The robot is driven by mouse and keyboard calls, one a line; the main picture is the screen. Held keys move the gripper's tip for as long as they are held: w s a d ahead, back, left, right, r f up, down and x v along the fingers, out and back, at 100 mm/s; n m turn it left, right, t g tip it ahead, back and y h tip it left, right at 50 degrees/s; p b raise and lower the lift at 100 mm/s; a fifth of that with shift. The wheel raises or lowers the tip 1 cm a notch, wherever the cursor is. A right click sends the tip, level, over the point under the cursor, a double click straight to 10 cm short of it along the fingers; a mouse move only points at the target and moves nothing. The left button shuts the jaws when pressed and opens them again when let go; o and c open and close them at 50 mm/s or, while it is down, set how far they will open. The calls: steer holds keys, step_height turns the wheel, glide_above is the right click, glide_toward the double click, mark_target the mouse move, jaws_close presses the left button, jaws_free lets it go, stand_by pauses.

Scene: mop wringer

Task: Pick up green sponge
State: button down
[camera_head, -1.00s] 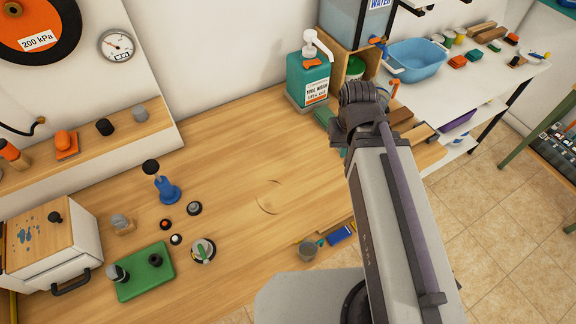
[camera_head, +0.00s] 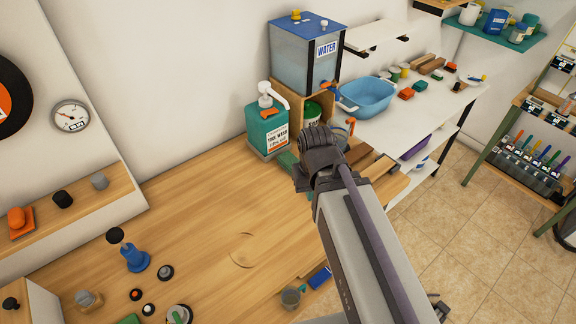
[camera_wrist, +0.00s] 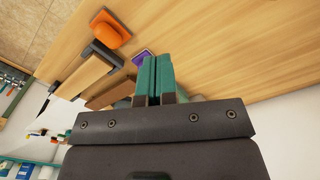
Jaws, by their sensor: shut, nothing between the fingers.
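My gripper (camera_wrist: 153,76) shows in the wrist view with its two teal fingers together and nothing between them. In the head view my dark wrist hangs by the wooden table's far right end, in front of the tool wash bottle (camera_head: 268,128), and hides the fingertips. I cannot clearly make out a green sponge. A small block with orange and green on it (camera_head: 420,86) lies on the white bench, well apart from my gripper. A green strip (camera_head: 288,161) shows between the bottle and my wrist; I cannot tell what it is.
A blue basin (camera_head: 366,97) and an orange block (camera_head: 406,94) sit on the white bench. A water tank (camera_head: 303,56) stands behind my wrist. In the wrist view, an orange piece (camera_wrist: 111,29) and wooden blocks (camera_wrist: 86,76) are near the fingers. The table's middle is mostly clear.

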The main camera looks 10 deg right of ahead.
steer(key=c, duration=1.8)
jaws_free()
steer(key=o, duration=1.6)
steer(key=shift+c, duration=0.2)
